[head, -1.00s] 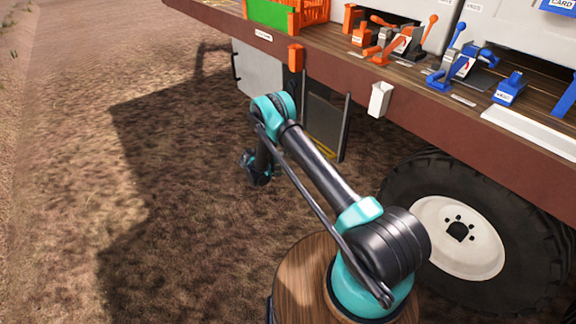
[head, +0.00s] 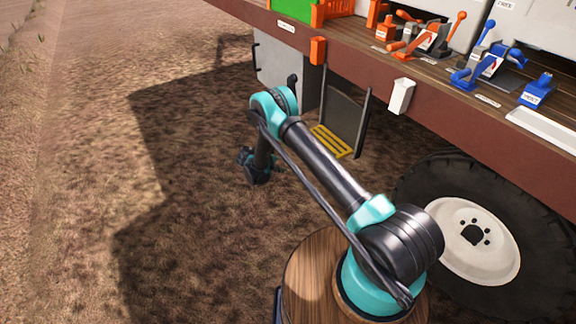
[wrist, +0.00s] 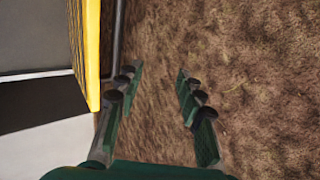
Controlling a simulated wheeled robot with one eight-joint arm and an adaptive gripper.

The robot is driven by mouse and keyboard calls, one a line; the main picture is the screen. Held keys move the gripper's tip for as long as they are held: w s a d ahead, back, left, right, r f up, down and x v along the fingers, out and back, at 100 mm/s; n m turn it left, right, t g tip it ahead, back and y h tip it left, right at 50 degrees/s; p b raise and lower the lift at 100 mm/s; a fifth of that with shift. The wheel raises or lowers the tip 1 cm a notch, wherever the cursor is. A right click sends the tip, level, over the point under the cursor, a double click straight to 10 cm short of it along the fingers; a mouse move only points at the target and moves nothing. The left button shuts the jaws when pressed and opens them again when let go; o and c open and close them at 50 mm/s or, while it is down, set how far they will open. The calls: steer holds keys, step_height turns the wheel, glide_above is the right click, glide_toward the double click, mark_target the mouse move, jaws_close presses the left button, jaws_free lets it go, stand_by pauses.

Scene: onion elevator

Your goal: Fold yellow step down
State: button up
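The yellow step (head: 331,141) is a slatted yellow plate low between dark side rails under the vehicle's deck edge. In the head view it lies roughly flat, sticking out from the dark panel (head: 344,110) behind it. In the wrist view the yellow step (wrist: 88,45) is a strip at upper left. My gripper (head: 250,168) hangs low, left of the step and apart from it in the head view. In the wrist view my gripper (wrist: 160,72) has its fingers spread, with only bare ground between them. The step is outside the fingers, beside the left one.
The brown deck edge (head: 470,150) runs above the step, with orange and blue levers on top. A white holder (head: 401,95) and an orange holder (head: 318,50) hang on the edge. A large wheel (head: 490,235) stands at right. Open ground lies at left.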

steer(key=s+a, duration=0.5)
steer(key=a, duration=0.2)
steer(key=shift+s+a+r, duration=0.25)
steer(key=shift+a+r, duration=0.05)
stand_by(0.7)
stand_by(0.3)
steer(key=v, duration=1.2)
